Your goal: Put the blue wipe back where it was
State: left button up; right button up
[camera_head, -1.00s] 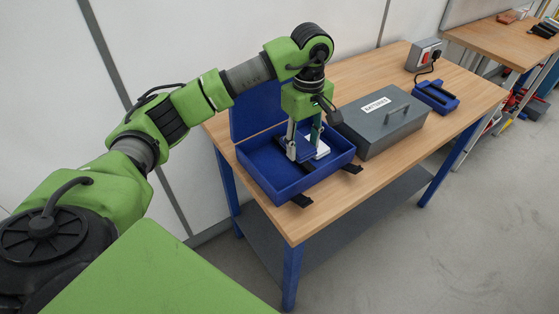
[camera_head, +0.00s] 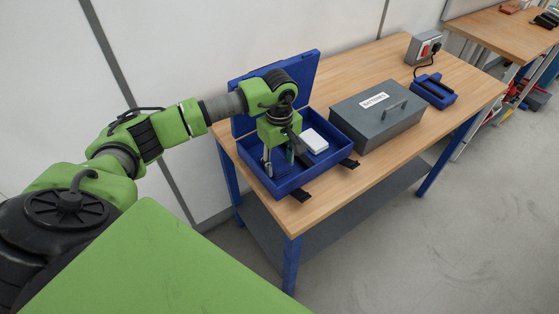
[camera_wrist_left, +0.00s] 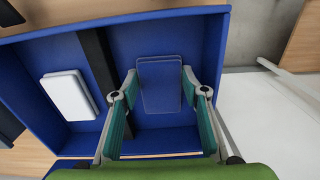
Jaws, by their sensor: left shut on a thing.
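The blue wipe (camera_wrist_left: 160,85) is a flat, rounded blue rectangle between my left gripper's two teal-padded fingers in the left wrist view. My left gripper (camera_head: 278,168) is shut on it, low inside the open blue case (camera_head: 325,165), on the case's left side. The left gripper also shows in the left wrist view (camera_wrist_left: 160,105). The wipe is hard to make out against the blue case in the head view. I cannot tell whether it touches the case floor. My right gripper is out of view.
A white block (camera_head: 314,141) lies in the case, across a dark strap (camera_wrist_left: 103,75) from my gripper. The case lid (camera_head: 300,85) stands open behind. A grey batteries box (camera_head: 378,115) and a small blue tray (camera_head: 434,91) stand right on the wooden table (camera_head: 350,190).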

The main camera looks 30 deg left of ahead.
aim_at(280, 165)
pick_arm(q)
jog(key=shift+f, duration=0.1)
jog(key=o, duration=0.7)
jog(key=shift+o, duration=0.4)
jog(key=shift+r, duration=0.55)
notch_tip(280, 165, up, 11)
jog(key=b, duration=0.3)
jog(key=shift+s, duration=0.1)
